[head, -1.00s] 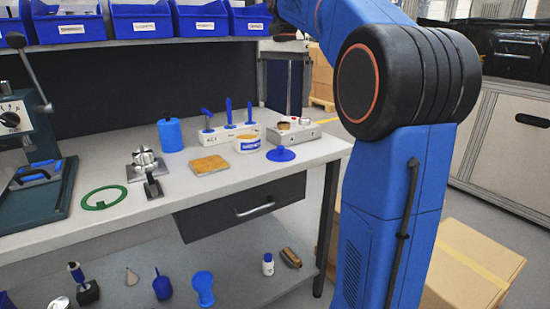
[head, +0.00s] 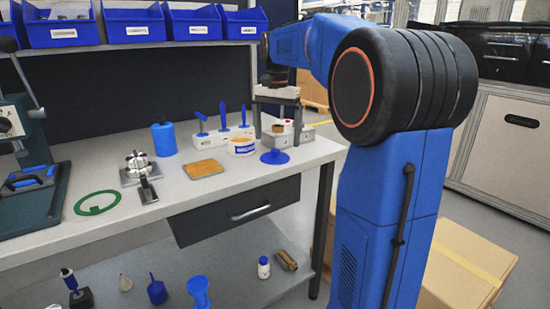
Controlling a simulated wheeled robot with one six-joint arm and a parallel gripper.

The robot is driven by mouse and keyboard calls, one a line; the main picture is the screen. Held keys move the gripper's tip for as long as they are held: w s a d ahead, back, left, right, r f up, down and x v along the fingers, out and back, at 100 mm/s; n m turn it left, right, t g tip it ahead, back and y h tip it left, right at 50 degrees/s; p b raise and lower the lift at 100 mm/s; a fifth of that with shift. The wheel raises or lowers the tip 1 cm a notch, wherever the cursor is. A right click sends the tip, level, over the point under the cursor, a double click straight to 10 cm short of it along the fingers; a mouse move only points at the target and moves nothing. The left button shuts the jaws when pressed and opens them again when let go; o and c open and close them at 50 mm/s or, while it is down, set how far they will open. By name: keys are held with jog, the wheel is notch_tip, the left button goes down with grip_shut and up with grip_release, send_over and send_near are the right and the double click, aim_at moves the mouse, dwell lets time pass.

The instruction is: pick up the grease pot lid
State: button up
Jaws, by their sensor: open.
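The grease pot lid appears to be the blue disc (head: 274,158) with a raised centre, lying on the bench near its right front edge. The grease pot (head: 241,147), a white tub with a blue label, stands just left of it, its brownish contents showing at the top. My gripper (head: 277,135) points down with its two fingers spread apart and nothing seen held between them. In the picture it is just above the lid and in line with it; the exact height and depth gap cannot be told.
A grey metal block (head: 303,134) is close behind the lid. A white tool rack (head: 218,135) with blue handles is behind the pot. A tan pad (head: 203,169), blue cylinder (head: 164,140) and green ring (head: 97,203) lie farther left. A shelf with blue bins (head: 193,24) hangs above.

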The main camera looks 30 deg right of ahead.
aim_at(275, 150)
jog(key=shift+w+a+f, duration=0.1)
jog(key=shift+w+f, duration=0.1)
jog(key=shift+f, duration=1.2)
jog(key=shift+w+a+f, duration=0.1)
jog(key=shift+w+f, duration=0.05)
jog(key=shift+f, duration=1.2)
jog(key=c, duration=1.1)
